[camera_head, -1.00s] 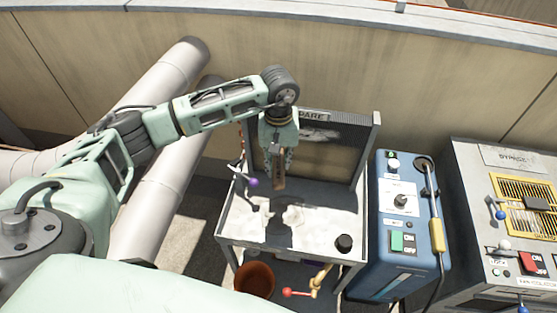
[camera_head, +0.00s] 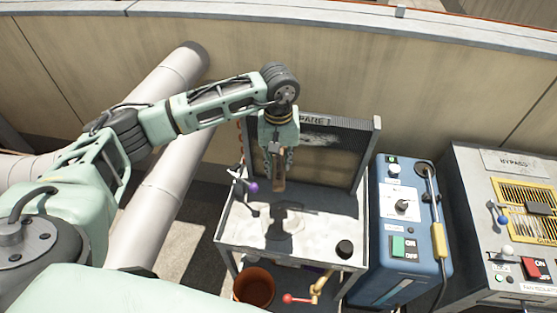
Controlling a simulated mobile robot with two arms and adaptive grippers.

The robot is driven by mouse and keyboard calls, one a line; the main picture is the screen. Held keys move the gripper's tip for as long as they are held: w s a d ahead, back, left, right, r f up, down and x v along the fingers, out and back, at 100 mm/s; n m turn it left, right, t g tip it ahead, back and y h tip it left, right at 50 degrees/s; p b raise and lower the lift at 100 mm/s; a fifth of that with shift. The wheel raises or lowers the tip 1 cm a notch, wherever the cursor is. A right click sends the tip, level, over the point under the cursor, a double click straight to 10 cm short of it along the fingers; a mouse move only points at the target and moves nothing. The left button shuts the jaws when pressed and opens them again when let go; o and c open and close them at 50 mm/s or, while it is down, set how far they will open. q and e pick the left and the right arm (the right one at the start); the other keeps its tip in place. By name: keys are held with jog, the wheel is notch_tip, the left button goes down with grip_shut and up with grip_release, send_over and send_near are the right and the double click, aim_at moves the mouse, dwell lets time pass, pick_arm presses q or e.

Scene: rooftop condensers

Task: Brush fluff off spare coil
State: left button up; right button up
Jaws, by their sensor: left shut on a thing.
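The spare coil (camera_head: 345,160) stands upright at the back of a metal stand, with a partly hidden "SPARE" label on its top edge. A pale patch of fluff (camera_head: 320,139) lies across its upper fins. My left gripper (camera_head: 278,152) points down in front of the coil's left part and is shut on a brown, flat, brush-like tool (camera_head: 279,178). The tool hangs below the fingers, over the back of the tray. I cannot tell whether it touches the coil. The gripper hides part of the coil behind it. My right gripper is not in view.
The pale tray (camera_head: 310,234) below holds a black knob-like object (camera_head: 344,248). A purple-tipped lever (camera_head: 251,187) is at its left and a red-handled valve (camera_head: 290,298) below. A terracotta pot (camera_head: 254,287) stands underneath. A blue switch box (camera_head: 385,270) and grey bypass panel (camera_head: 475,190) stand right.

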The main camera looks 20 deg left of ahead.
pick_arm(q)
jog(key=shift+f+b, duration=0.9)
jog(key=shift+f, duration=0.25)
jog(key=shift+w+r+p, duration=0.1)
jog(key=shift+r+p, duration=0.7)
jog(key=shift+r, duration=1.45)
jog(key=shift+f+b, duration=2.15)
jog(key=shift+f, duration=0.05)
jog(key=shift+r+p, duration=0.85)
jog(key=shift+r, duration=1.35)
jog(key=shift+f+b, duration=2.1)
jog(key=shift+f, duration=0.1)
jog(key=shift+r+p, duration=0.9)
jog(key=shift+r, duration=1.3)
